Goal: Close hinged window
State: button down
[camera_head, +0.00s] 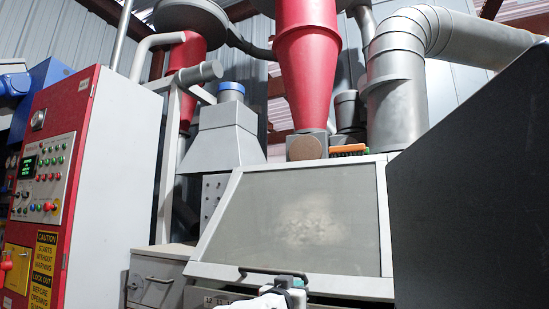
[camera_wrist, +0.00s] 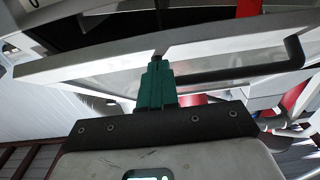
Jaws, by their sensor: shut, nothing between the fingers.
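The hinged window (camera_head: 290,215) is a sloped, dusty glass pane in a light grey frame, at the lower centre of the head view. A dark gap shows below its lower edge. Its dark bar handle (camera_head: 262,271) runs along the lower rail. My gripper (camera_head: 292,281) is at the lower rail, by the handle's right end. In the wrist view, my gripper's teal fingers (camera_wrist: 157,62) are shut and empty, with tips at the window's frame rail (camera_wrist: 85,60). The handle (camera_wrist: 240,71) is to their right, outside the fingers. Whether the tips touch the rail is unclear.
A red and white control cabinet (camera_head: 65,190) stands at the left. A large dark panel (camera_head: 470,190) is close at the right. A grey drawer unit (camera_head: 157,280) sits left of the window. A red cone (camera_head: 307,70) and grey ducting (camera_head: 397,90) rise behind it.

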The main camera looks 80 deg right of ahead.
jog(key=shift+s+d+f+b, duration=0.2)
jog(key=shift+d+f+b, duration=0.1)
jog(key=shift+d+f, duration=0.45)
jog(key=shift+s+d+f+b, duration=0.15)
jog(key=shift+d+f+b, duration=0.15)
jog(key=shift+d+f, duration=0.4)
jog(key=shift+r, duration=0.2)
